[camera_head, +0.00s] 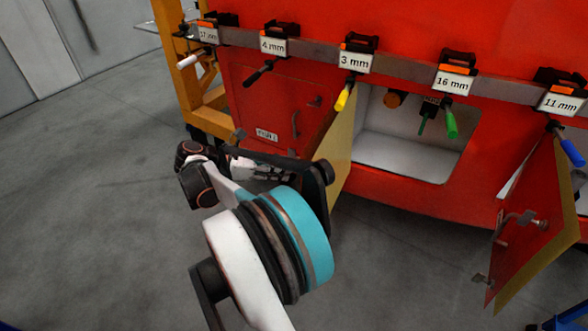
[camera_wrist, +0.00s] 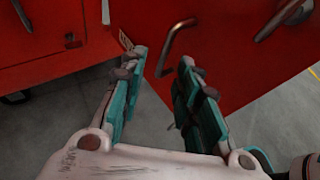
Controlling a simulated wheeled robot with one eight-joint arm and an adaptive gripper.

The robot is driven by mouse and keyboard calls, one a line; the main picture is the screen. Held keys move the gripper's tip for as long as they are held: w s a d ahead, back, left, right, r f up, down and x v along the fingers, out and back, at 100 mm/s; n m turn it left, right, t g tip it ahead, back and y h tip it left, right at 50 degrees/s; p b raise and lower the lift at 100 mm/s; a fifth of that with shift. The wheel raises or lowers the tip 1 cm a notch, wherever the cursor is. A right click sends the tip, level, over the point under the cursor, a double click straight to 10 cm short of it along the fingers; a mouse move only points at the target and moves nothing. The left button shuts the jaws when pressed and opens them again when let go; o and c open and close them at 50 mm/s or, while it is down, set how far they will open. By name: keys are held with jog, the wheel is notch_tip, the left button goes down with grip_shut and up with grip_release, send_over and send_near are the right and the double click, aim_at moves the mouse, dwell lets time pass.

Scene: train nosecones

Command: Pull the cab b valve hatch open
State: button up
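A red hatch panel (camera_wrist: 240,60) fills the right of the wrist view, with a bent metal handle (camera_wrist: 175,45) on its outer face. In the head view a hatch left of the middle compartment stands swung out, its tan inner side (camera_head: 340,150) showing; it seems to be the same panel. No label naming the cab b valve hatch is readable. My gripper (camera_wrist: 163,62) has its teal fingers apart with nothing between them. The handle lies just beyond the fingertips; contact is not visible.
The middle compartment (camera_head: 405,145) is open and white inside. A closed red hatch (camera_head: 270,100) is at left, and another open hatch (camera_head: 530,230) juts out at right. A rail (camera_head: 400,66) above carries labelled tools with coloured handles. Grey floor (camera_head: 90,200) is clear at left.

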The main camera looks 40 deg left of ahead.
jog(key=shift+v, duration=1.9)
